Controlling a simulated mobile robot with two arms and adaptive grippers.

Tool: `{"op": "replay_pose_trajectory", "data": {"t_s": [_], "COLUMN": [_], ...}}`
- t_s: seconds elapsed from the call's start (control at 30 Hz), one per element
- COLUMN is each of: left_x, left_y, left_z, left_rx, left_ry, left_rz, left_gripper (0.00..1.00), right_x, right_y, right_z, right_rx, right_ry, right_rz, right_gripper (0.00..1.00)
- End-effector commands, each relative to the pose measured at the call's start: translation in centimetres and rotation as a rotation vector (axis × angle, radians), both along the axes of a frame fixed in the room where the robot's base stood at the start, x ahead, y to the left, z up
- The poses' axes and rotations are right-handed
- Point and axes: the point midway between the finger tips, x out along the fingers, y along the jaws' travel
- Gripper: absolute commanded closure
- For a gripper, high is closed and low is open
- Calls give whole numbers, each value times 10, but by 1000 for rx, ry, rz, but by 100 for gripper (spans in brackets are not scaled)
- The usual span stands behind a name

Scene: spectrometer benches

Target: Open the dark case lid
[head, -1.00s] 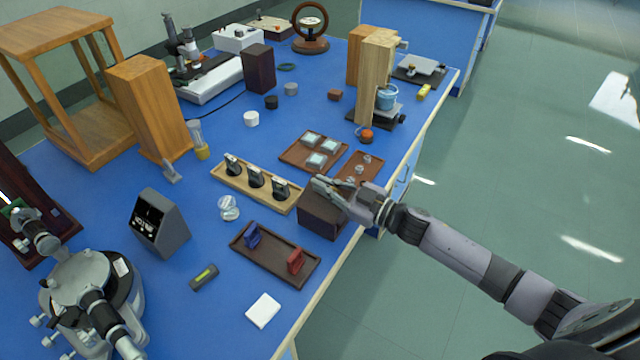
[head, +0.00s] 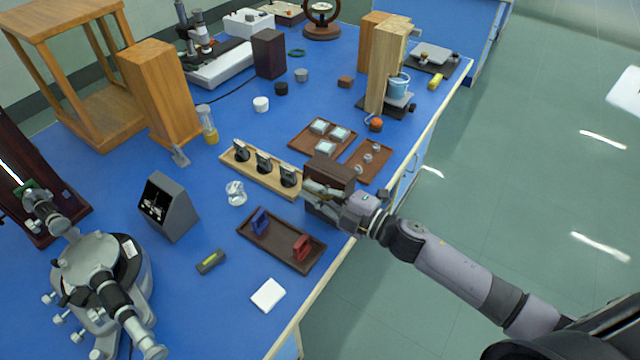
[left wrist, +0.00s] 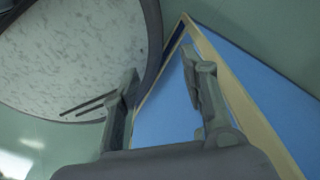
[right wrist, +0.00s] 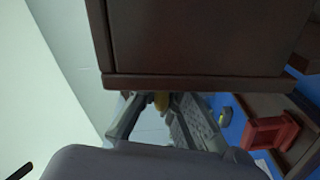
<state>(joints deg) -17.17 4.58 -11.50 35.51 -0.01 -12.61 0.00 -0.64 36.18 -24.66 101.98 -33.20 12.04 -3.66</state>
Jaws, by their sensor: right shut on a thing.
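The dark case (head: 316,209) stands near the bench's right edge. My right gripper (head: 322,190) is at the lid's front edge, shut on the lid, partly hiding the case. In the right wrist view the dark lid (right wrist: 205,45) fills the top, with the right gripper's fingers (right wrist: 158,103) below its edge and a small yellowish part between them. My left gripper (left wrist: 160,62) is open and empty in the left wrist view. The case's inside is not visible.
A wooden holder (head: 262,172) with several black pieces sits left of the case. A dark tray (head: 281,244) with blue and red pieces lies in front; small trays (head: 369,160) lie behind. The floor (head: 500,200) at right is clear.

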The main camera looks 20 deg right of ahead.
Motion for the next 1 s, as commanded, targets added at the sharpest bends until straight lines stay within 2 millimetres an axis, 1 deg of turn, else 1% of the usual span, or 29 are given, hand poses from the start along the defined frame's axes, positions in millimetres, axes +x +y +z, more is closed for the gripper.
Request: {"op": "replay_pose_trajectory", "data": {"t_s": [0.03, 0.1, 0.4, 0.7, 1.0], "left_x": [0, 0, 0, 0, 0], "left_y": [0, 0, 0, 1, 1], "left_z": [-4, -6, -14, -17, -17], "left_rx": [0, 0, 0, 1, 1], "left_ry": [0, 0, 0, 0, 0], "left_rz": [0, 0, 0, 1, 1], "left_gripper": [60, 60, 60, 60, 60], "right_x": [-3, -6, -14, -19, -19], "right_y": [4, 7, 18, 23, 24], "right_z": [-4, -6, -15, -21, -22], "right_rx": [-30, -79, -244, -239, -238], "right_ry": [-23, -62, -189, -184, -182], "right_rz": [3, 3, 1, 2, 3], "right_gripper": [100, 100, 100, 100, 100]}}
